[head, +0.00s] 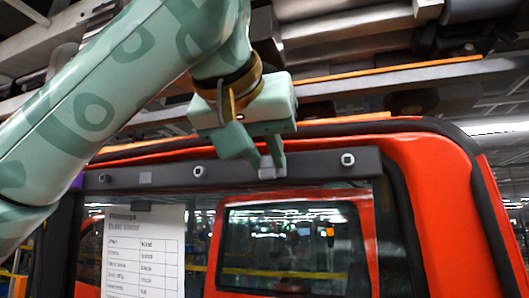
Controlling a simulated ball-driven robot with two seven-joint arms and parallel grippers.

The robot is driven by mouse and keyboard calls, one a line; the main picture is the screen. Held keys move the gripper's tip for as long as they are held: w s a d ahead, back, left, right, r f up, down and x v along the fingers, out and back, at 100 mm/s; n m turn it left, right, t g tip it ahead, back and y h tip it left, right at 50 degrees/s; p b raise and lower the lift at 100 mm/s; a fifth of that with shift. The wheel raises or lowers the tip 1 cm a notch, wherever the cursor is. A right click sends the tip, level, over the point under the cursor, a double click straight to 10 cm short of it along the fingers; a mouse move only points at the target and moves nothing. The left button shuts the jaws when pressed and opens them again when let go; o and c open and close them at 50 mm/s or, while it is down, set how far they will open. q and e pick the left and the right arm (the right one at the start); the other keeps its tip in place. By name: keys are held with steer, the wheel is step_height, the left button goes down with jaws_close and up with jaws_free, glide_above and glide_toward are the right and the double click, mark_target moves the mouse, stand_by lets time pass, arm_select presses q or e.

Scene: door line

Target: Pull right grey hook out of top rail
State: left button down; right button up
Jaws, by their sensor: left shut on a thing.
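The top rail (225,175) is a dark bar across the top of the red door's window opening. The right grey hook (267,172) sits at the rail, right of the middle. My left gripper (263,156) reaches down from above and is shut on this hook, its fingers on the hook's upper part. The hook's lower part still shows against the rail's front face; how deep it sits cannot be told. Another grey piece (145,178) is on the rail further left. My right gripper is not in view.
Square-headed bolts (348,159) stick out of the rail on both sides of the hook. A printed sheet (144,250) hangs below the rail at left. The red door frame (440,190) curves down at right.

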arm_select(q)
steer(key=shift+s, duration=0.1)
stand_by(0.4)
steer(key=shift+s+a+b, duration=0.2)
steer(key=shift+s+b, duration=0.15)
steer(key=shift+s, duration=0.15)
steer(key=shift+s+a+f+b, duration=0.1)
steer(key=shift+s+a+b, duration=0.1)
steer(key=shift+s+b, duration=0.4)
steer(key=s+a+f+b, duration=0.2)
steer(key=s+f+b, duration=0.4)
steer(key=s+b, duration=0.1)
steer(key=s+a+f+b, duration=0.3)
steer(key=s+f+b, duration=0.3)
steer(key=s+b, duration=0.2)
steer(key=shift+s+b, duration=0.25)
steer(key=shift+b, duration=0.9)
